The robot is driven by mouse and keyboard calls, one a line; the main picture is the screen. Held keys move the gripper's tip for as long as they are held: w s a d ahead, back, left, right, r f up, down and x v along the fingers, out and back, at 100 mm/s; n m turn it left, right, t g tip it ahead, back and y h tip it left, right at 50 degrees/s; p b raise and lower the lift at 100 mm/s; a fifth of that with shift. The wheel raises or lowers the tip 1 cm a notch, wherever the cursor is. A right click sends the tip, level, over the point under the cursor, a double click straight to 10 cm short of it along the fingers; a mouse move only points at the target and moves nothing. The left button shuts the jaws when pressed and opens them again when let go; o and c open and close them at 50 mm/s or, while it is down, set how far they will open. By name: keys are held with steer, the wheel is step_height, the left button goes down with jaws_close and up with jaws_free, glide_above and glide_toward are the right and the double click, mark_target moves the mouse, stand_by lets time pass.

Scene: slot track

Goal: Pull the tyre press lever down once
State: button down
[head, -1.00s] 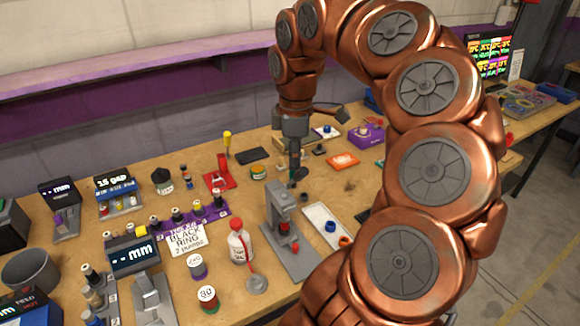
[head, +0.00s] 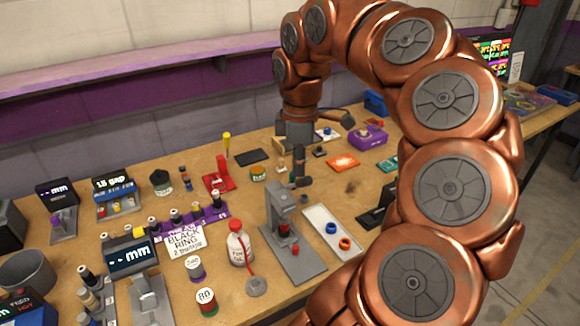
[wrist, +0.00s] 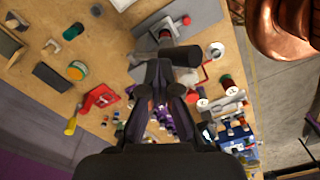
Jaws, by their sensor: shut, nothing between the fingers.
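The grey tyre press (head: 283,232) stands on the bench, with a red part low on its front. Its dark lever handle (head: 303,182) sticks out near the top of the press, still raised. My gripper (head: 299,160) points down just above the handle, fingers shut and empty. In the wrist view the dark handle (wrist: 183,56) lies just past the fingertips of my gripper (wrist: 165,72), overlapping them in the picture. I cannot tell whether they touch.
A white tray (head: 319,222) with a blue and an orange ring lies right of the press. A white bottle (head: 238,248) with a red tube stands to its left. A red stand (head: 217,180) and a green-orange tin (head: 258,173) are behind.

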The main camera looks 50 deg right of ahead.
steer(key=shift+s+a+f+b, duration=0.25)
steer(key=shift+s+f+b, duration=0.35)
steer(key=shift+s, duration=0.1)
steer(key=shift+r, duration=0.1)
steer(key=shift+s+f, duration=0.1)
steer(key=shift+f, duration=0.1)
steer(key=shift+s+a+f+b, duration=0.1)
steer(key=shift+b, duration=0.25)
steer(key=shift+w+r+p, duration=0.25)
steer(key=shift+r+p, duration=0.15)
steer(key=w+d+r+p, duration=0.1)
steer(key=w+r+p, duration=0.3)
steer(key=shift+d+r, duration=0.15)
steer(key=shift+d, duration=0.2)
stand_by(0.8)
steer(key=shift+w+r, duration=0.1)
steer(key=shift+w, duration=0.05)
